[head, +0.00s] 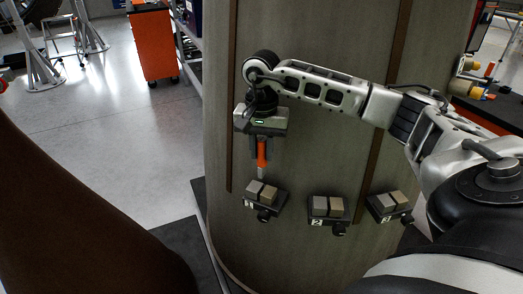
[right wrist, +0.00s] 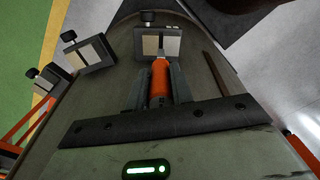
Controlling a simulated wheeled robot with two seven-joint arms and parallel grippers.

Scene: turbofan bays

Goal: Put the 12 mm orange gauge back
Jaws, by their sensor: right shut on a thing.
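The orange gauge (head: 262,153) is held upright by my right gripper (head: 261,160), its grey tip pointing down. In the right wrist view the orange gauge (right wrist: 160,84) sits between the two dark fingers (right wrist: 162,92), which are shut on it. The tip is just above the holder marked 1 (head: 262,193), which has two grey blocks and a black knob. In the wrist view this holder (right wrist: 158,42) lies right beyond the tip. I cannot tell whether they touch. My left gripper is not in view.
Holder 2 (head: 327,207) and holder 3 (head: 388,205) sit to the right on the same curved grey-brown panel (head: 300,160). A dark vertical strip runs between them. An orange cabinet (head: 153,45) stands far behind on the floor. A large dark brown surface (head: 80,220) fills the lower left.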

